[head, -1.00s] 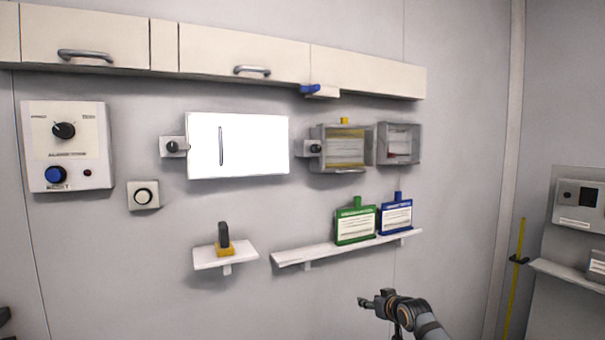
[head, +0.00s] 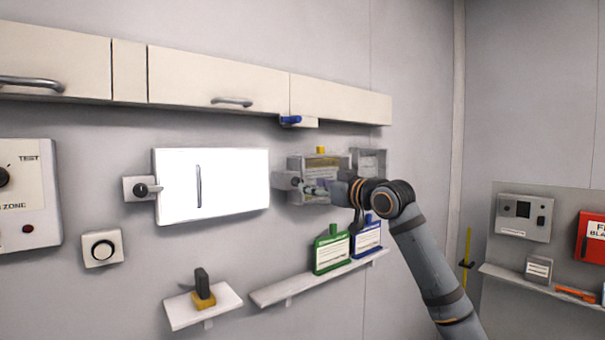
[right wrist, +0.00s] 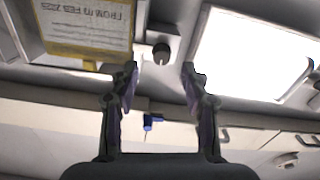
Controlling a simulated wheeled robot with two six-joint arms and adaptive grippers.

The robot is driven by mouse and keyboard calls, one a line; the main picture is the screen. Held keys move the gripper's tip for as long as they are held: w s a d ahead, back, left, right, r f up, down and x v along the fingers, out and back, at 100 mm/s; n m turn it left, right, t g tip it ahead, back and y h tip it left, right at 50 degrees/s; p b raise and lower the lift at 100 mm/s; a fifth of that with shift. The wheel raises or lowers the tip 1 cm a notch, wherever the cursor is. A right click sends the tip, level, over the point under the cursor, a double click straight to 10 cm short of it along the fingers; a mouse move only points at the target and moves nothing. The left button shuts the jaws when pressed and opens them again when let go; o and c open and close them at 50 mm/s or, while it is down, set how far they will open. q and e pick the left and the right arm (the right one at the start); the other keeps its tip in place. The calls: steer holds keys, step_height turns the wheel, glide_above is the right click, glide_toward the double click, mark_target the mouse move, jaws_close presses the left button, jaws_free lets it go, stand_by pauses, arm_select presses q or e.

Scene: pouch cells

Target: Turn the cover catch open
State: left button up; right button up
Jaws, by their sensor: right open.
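A dark round catch knob on a small pale plate (head: 284,180) sits at the left side of a clear-fronted box (head: 302,163) with a yellow label inside. In the right wrist view, which is upside down, the knob (right wrist: 161,52) shows just beyond and between the fingertips. My right gripper (head: 312,188) is open and empty in front of the box, pointing toward the knob. In the right wrist view its two fingers (right wrist: 160,78) stand apart, and no contact with the knob shows. The arm hides part of the box. My left gripper is not in view.
A bright white panel (head: 232,190) with another knob (head: 141,189) is left of the box. A blue handle (head: 290,120) sticks out above. Green (head: 331,252) and blue (head: 367,237) tagged items stand on a shelf (head: 275,291) below. A second clear box is partly behind the arm.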

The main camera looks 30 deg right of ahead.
mark_target(300, 182)
steer(key=w+p, duration=0.1)
steer(key=w, duration=0.1)
steer(key=w+a+p, duration=0.1)
steer(key=w, duration=0.2)
steer(key=shift+r, duration=0.2)
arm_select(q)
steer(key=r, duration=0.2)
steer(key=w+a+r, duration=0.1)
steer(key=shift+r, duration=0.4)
arm_select(e)
steer(key=shift+w+d+f, duration=0.2)
steer(key=shift+w, duration=0.05)
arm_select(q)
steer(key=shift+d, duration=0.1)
arm_select(e)
jaws_close()
